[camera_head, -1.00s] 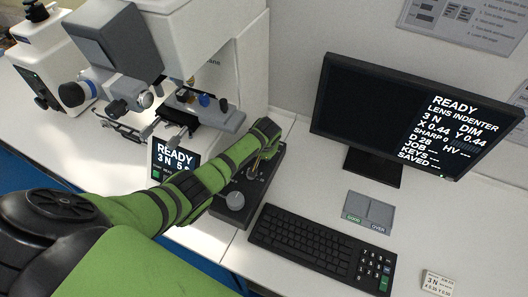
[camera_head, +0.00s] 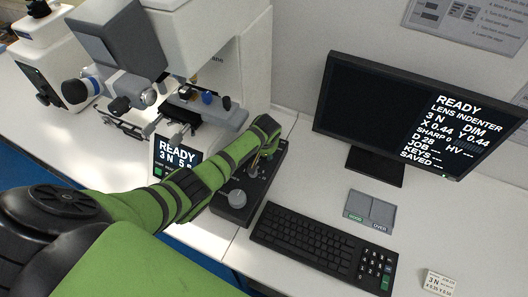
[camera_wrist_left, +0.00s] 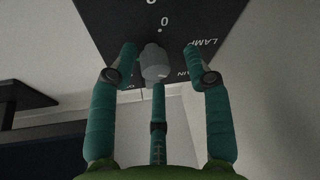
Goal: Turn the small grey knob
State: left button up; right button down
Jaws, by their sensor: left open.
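The small grey knob (camera_wrist_left: 154,64) shows in the left wrist view, standing out from a black panel (camera_wrist_left: 110,28) with white lettering such as LAMP. My left gripper (camera_wrist_left: 158,62) is open, with its three teal-sleeved fingers spread around the knob. I see gaps at the side fingers; whether the middle finger touches the knob I cannot tell. In the head view my left gripper (camera_head: 265,152) is over the far part of the black control box (camera_head: 257,190) and hides the small knob. A larger round grey knob (camera_head: 237,198) sits at the box's near end. My right gripper is not in view.
A hardness tester (camera_head: 205,60) with a READY display (camera_head: 177,160) stands left of the box. A keyboard (camera_head: 310,240), a monitor (camera_head: 370,110), a grey two-part tray (camera_head: 370,211) and a small label block (camera_head: 438,283) are to the right.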

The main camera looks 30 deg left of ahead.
pick_arm(q)
jog(key=shift+s+d+r, duration=0.1)
jog(key=shift+d+r, duration=0.1)
jog(key=shift+r, duration=0.2)
jog(key=v, duration=0.3)
jog(key=shift+s+a+r, duration=0.1)
jog(key=shift+r, duration=0.25)
jog(key=s+d, duration=0.6)
jog(key=s, duration=0.4)
jog(key=shift+s+d+r, duration=0.15)
jog(key=shift+s+d, duration=0.05)
jog(key=shift+d, duration=0.05)
